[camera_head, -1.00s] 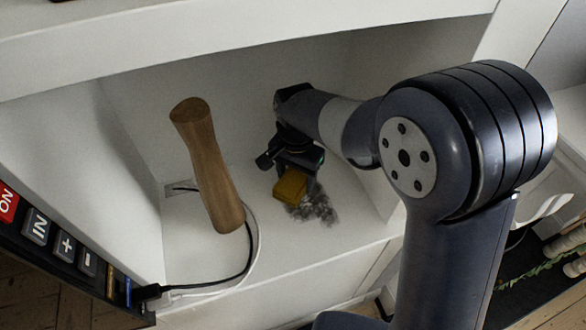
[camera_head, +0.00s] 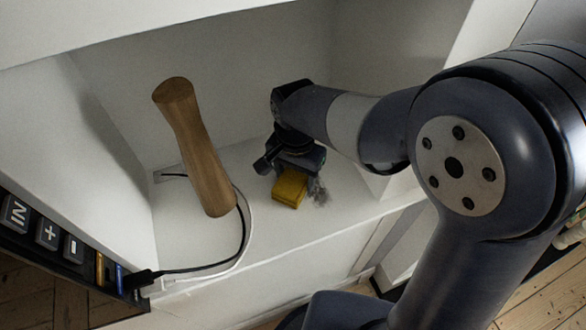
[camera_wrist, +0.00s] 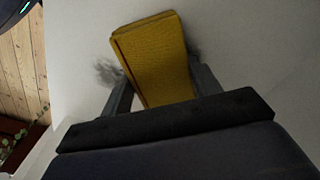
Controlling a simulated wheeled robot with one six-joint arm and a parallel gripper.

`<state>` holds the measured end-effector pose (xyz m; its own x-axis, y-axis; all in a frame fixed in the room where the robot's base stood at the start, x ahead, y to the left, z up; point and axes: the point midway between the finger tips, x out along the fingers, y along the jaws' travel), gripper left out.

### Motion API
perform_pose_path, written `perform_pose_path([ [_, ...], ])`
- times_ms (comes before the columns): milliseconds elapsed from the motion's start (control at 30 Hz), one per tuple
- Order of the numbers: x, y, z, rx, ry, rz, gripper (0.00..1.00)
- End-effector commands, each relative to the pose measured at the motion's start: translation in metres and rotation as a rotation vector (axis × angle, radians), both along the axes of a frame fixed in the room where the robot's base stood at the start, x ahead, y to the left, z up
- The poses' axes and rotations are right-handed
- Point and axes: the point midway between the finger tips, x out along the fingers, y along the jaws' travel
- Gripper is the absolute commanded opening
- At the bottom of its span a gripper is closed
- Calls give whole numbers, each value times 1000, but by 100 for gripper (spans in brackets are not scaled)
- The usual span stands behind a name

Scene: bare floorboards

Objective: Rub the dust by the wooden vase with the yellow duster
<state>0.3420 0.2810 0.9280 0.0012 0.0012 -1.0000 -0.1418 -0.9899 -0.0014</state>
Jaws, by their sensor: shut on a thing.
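The yellow duster (camera_head: 289,189) is held in my gripper (camera_head: 287,172), low over the white shelf and apparently on its surface. In the wrist view the duster (camera_wrist: 156,58) sits between the two fingers of my gripper (camera_wrist: 160,88), which are shut on it. A small grey patch of dust (camera_head: 320,193) shows just right of the duster; in the wrist view the dust (camera_wrist: 108,72) shows at its left edge. Any dust under the duster is hidden. The wooden vase (camera_head: 199,150), tall and brown, stands to the left of my gripper, apart from it.
A black cable (camera_head: 215,264) and a white cable curve around the vase's foot. A dark panel with buttons (camera_head: 48,233) stands at the lower left. The shelf's (camera_head: 235,280) side walls and front edge bound the space. Clear shelf lies between vase and duster.

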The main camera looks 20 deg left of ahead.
Motion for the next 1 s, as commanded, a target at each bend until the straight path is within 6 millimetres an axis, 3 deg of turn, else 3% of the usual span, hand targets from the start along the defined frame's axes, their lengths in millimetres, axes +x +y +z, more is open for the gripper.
perform_pose_path([
  [233,-19,-16,0,-4,4,1,41],
  [1000,-54,-45,-3,-4,4,0,41],
])
